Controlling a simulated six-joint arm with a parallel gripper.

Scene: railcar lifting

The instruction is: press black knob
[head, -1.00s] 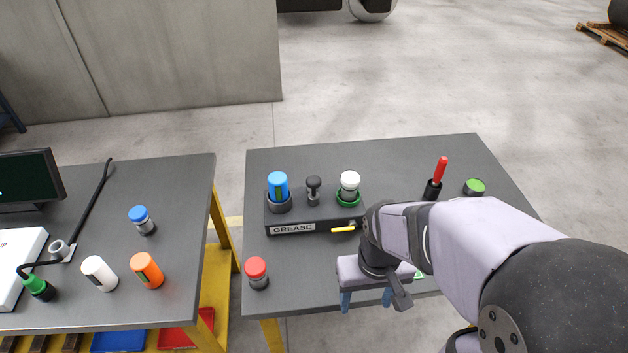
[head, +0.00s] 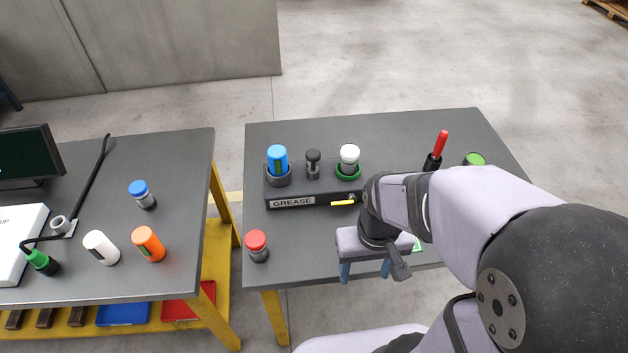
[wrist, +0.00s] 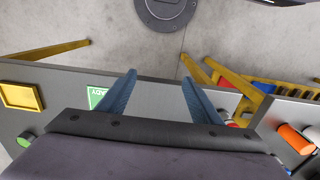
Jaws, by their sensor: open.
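The black knob (head: 313,156) stands upright on the grease box (head: 318,198), between a blue bottle (head: 277,160) in a grey holder and a white-capped bottle (head: 349,155) in a green ring. My gripper (head: 365,270) is in front of and to the right of the box, over the table's near edge, well apart from the knob. Its two blue fingers are apart with nothing between them; they also show in the wrist view (wrist: 158,92). The knob is not visible in the wrist view.
A yellow lever (head: 343,203) sticks out at the box front. A red-capped bottle (head: 257,246) stands at the near left table corner. A red-handled tool (head: 439,147) and a green-topped item (head: 474,160) stand to the right. A second table with bottles lies left, across a gap.

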